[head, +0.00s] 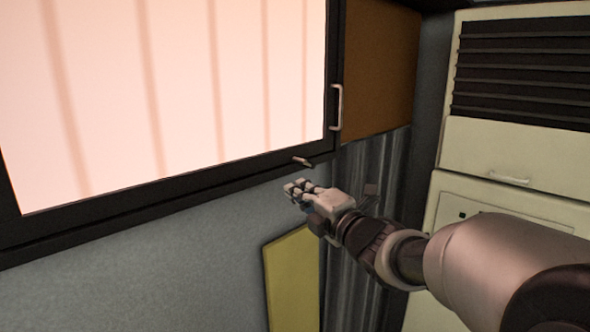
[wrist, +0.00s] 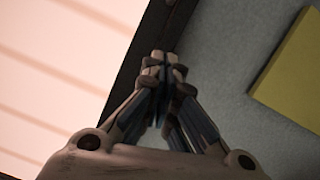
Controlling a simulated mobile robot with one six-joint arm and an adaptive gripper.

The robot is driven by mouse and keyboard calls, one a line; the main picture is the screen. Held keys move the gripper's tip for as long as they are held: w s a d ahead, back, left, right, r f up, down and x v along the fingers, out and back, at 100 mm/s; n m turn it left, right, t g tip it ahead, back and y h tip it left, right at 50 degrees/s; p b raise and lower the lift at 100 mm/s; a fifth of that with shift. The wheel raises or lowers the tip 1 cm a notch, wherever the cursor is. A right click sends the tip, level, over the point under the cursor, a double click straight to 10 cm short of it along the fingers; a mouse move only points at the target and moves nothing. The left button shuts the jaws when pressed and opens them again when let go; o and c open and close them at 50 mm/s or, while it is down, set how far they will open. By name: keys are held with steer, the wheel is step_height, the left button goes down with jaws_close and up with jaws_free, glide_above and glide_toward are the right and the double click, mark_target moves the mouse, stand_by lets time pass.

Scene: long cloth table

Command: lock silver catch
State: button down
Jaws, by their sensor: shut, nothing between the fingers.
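The silver catch (head: 303,162) is a small light metal lever at the lower right of a black window frame (head: 180,188). It lies slightly tilted along the frame's bottom edge. My gripper (head: 296,190) is just below the catch in the head view, with a small gap showing between them. In the wrist view the fingers of my gripper (wrist: 163,62) are closed together and hold nothing. They point toward the black frame (wrist: 148,50), and I cannot make out the catch there.
A pale handle (head: 337,107) stands on the frame's right side. A yellow panel (head: 292,275) is on the grey wall below. A cream cabinet (head: 500,150) with dark slats and a handle stands at the right. The grey wall left of my gripper is clear.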

mark_target(306, 163)
steer(key=p+x, duration=0.1)
steer(key=x, duration=0.6)
steer(key=shift+w+a+p, duration=0.15)
steer(key=shift+w+p, duration=0.15)
steer(key=shift+w, duration=0.05)
steer(key=w+d, duration=0.1)
steer(key=w+d+r+p, duration=0.1)
steer(key=d, duration=0.1)
steer(key=shift+w, duration=0.25)
steer(key=shift+w+a, duration=0.1)
